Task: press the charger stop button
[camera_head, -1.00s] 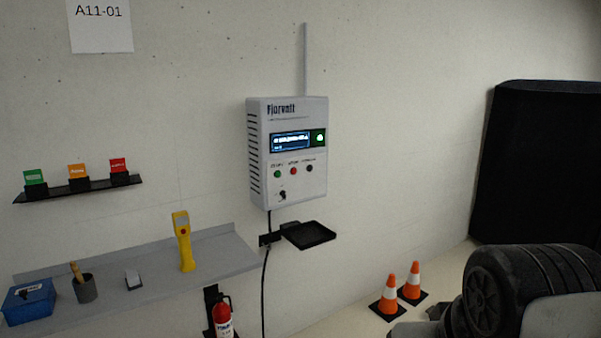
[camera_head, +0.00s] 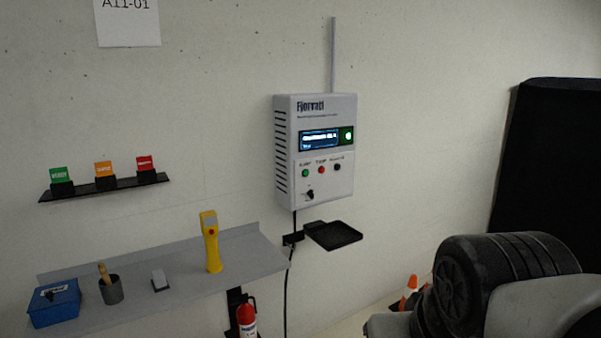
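The charger (camera_head: 318,110) is a white box on the wall near the middle of the view, with a lit display (camera_head: 319,140) and a green indicator beside it. The small labels are blurred; the red one's appears to read "STOP". A black knob (camera_head: 310,194) sits lower on the front. My gripper cannot be made out; parts of my arm (camera_head: 510,285) fill the lower right, well apart from the charger.
A small black tray (camera_head: 332,236) juts out under the charger. A grey shelf (camera_head: 190,283) at lower left holds a yellow handheld device (camera_head: 211,240), a cup and a blue box. A fire extinguisher (camera_head: 247,318) hangs below. An orange cone (camera_head: 408,290) and dark covered bulk (camera_head: 560,160) are at right.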

